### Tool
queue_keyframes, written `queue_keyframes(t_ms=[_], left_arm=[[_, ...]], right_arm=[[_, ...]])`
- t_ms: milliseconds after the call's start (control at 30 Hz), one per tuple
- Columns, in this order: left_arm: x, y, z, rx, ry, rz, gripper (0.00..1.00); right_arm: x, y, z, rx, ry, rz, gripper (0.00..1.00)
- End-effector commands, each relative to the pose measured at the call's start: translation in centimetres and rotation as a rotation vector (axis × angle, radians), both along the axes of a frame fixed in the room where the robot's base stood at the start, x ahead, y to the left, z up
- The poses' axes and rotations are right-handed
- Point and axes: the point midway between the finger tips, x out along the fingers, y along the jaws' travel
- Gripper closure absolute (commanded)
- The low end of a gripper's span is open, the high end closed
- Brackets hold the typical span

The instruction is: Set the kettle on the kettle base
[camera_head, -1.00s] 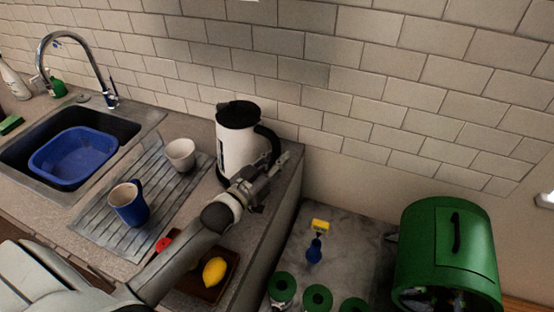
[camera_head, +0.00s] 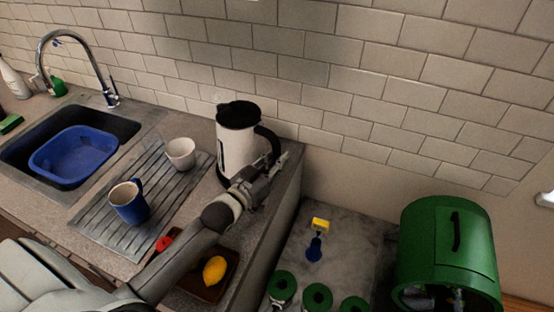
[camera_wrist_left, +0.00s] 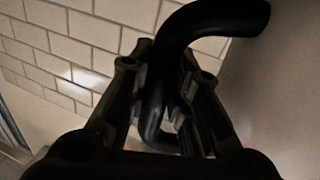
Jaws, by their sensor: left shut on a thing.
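The kettle (camera_head: 236,143) is white with a black lid and a black handle. It stands upright at the back right of the counter, near the tiled wall. My left gripper (camera_head: 272,170) is at its right side, shut on the handle. In the left wrist view the black handle (camera_wrist_left: 158,100) passes between the two fingers of the gripper (camera_wrist_left: 165,100), and the pale kettle body (camera_wrist_left: 270,80) fills the right side. The kettle base cannot be made out; the kettle's bottom is partly hidden by my arm. My right gripper is not in view.
A white cup (camera_head: 180,153) and a blue mug (camera_head: 128,203) stand on the drying rack (camera_head: 90,225) left of the kettle. A tray (camera_head: 228,278) with a lemon (camera_head: 214,270) lies in front. The counter ends just right of the kettle. A green bin (camera_head: 445,250) stands at right.

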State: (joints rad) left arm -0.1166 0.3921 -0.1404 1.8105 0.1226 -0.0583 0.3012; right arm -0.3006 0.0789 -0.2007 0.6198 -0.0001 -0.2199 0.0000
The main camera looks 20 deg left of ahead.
Motion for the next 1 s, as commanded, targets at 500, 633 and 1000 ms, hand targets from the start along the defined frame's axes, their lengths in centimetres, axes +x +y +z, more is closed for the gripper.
queue_keyframes(t_ms=[500, 633, 1000], left_arm=[[0.1, 0.0, -0.3, 0.006, -0.016, -0.001, 1.0], [0.1, 0.0, -0.4, 0.004, -0.013, -0.001, 0.72], [-0.4, 0.1, -1.2, -0.002, 0.01, 0.0, 0.72]], right_arm=[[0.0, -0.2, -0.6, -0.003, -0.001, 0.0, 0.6], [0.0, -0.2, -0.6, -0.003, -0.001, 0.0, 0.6], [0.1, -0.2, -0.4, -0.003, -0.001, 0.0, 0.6]])
